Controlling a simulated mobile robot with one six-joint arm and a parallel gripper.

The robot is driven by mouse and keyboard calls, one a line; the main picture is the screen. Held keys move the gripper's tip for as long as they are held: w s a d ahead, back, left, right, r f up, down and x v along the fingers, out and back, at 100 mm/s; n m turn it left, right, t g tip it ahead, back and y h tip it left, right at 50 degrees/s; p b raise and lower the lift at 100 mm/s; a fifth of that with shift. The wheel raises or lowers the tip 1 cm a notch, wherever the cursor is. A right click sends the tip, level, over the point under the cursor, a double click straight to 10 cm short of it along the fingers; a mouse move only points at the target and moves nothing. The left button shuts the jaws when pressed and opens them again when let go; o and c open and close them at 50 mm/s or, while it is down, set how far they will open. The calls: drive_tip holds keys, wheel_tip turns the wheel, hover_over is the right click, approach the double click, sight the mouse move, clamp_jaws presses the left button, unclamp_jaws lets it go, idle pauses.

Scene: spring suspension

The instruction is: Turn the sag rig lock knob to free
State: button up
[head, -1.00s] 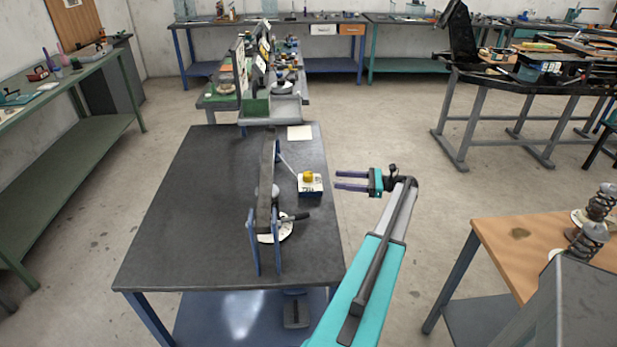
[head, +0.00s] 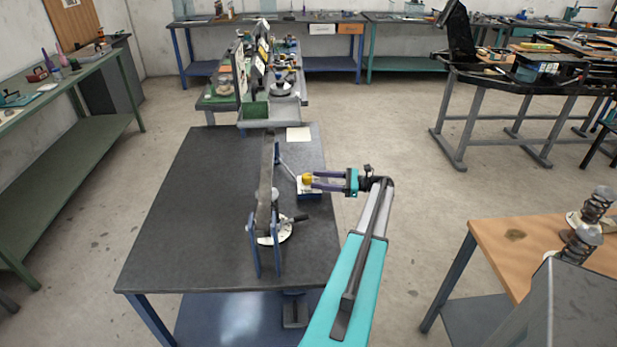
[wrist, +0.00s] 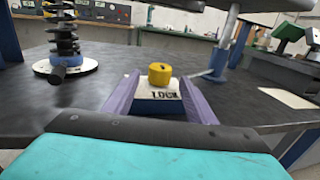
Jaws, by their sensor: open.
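The yellow lock knob (head: 307,179) sits on top of a small blue and white box (head: 309,194) on the dark table. In the wrist view the knob (wrist: 160,73) stands beyond my fingers, and the box's pale top (wrist: 158,93) reads "LOCK". My gripper (head: 311,181) is open, its two purple fingers pointing left in the head view, with the tips at the knob. In the wrist view the knob lies in line with the gap between the fingertips (wrist: 158,88). I cannot tell whether the fingers touch it.
The sag rig, with a long grey beam (head: 266,180) on blue posts, stands left of the knob on the dark table (head: 190,220). A coil spring on a white round base (wrist: 66,75) shows in the wrist view. A paper (head: 299,134) lies at the table's back.

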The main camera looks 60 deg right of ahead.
sight(307, 179)
drive_tip(key=shift+p+x, duration=0.65)
drive_tip(key=shift+x, duration=2.05)
drive_tip(key=shift+c, duration=0.4)
drive_tip(key=c, duration=1)
drive_tip(key=shift+o, duration=0.2)
drive_tip(key=shift+d, duration=0.2)
drive_tip(key=shift+a, duration=0.1)
